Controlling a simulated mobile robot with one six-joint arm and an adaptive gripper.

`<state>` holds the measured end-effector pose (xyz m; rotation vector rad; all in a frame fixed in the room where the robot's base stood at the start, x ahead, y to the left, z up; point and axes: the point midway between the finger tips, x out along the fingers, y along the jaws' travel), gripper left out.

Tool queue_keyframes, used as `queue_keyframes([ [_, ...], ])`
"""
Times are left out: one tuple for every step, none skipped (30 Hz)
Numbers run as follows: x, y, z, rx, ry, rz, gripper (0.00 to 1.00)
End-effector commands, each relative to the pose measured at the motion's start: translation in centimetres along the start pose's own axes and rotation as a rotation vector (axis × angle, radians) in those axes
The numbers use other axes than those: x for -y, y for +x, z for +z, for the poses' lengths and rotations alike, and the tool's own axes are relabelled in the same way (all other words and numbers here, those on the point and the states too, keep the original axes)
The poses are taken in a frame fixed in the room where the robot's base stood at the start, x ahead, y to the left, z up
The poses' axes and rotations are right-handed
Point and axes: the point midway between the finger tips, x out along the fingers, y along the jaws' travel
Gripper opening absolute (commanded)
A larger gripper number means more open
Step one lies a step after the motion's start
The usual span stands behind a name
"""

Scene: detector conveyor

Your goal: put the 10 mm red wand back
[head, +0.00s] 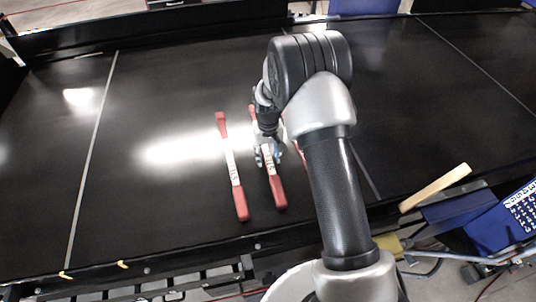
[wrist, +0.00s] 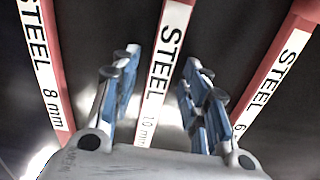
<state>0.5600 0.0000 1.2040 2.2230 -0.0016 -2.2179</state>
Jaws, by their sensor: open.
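The 10 mm wand, red with a white STEEL label, lies on the black belt, its red end (head: 277,192) toward the near side. In the wrist view its label (wrist: 169,42) runs up the middle between my fingers. My gripper (wrist: 160,75) is open, with a finger on each side of this wand and gaps between. In the head view my gripper (head: 268,156) is over the wand and hides part of it. I cannot tell how high the fingertips are above the belt.
Similar red wands lie on both sides: an 8 mm one (wrist: 46,75) at left and one marked 6 (wrist: 272,78) at right in the wrist view. The black belt (head: 150,200) is clear at left. A pale wooden bar (head: 435,187) lies at the near right edge.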

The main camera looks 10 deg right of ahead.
Motion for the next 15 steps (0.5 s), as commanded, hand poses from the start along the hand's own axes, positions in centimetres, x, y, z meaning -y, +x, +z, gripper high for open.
queue_keyframes([
  [0.0, 0.0, 0.0, 0.0, 0.0, 0.0, 0.41],
  [0.0, 0.0, 0.0, 0.0, 0.0, 0.0, 0.41],
  [0.0, 0.0, 0.0, 0.0, 0.0, 0.0, 0.41],
  [0.0, -0.1, 0.0, 0.0, 0.0, 0.0, 0.41],
  [0.0, -0.1, 0.0, 0.0, 0.0, 0.0, 0.41],
  [0.0, -0.3, 0.0, 0.0, 0.0, 0.0, 0.41],
  [0.0, -0.5, 0.0, 0.0, 0.0, 0.0, 0.41],
  [0.0, -0.9, 0.0, -0.001, 0.0, 0.0, 0.41],
  [0.0, -1.5, -0.1, -0.002, 0.0, 0.0, 0.41],
  [0.0, -2.1, -0.1, -0.002, 0.0, 0.0, 0.41],
  [0.0, -2.7, -0.1, -0.002, 0.0, 0.0, 0.41],
  [0.0, -3.5, -0.1, -0.002, 0.0, 0.0, 0.41],
  [0.0, -4.2, -0.1, -0.003, 0.0, 0.0, 0.41],
  [0.0, -5.0, -0.1, -0.003, 0.0, 0.0, 0.41],
  [0.0, -5.9, -0.1, -0.002, 0.0, 0.0, 0.41],
])
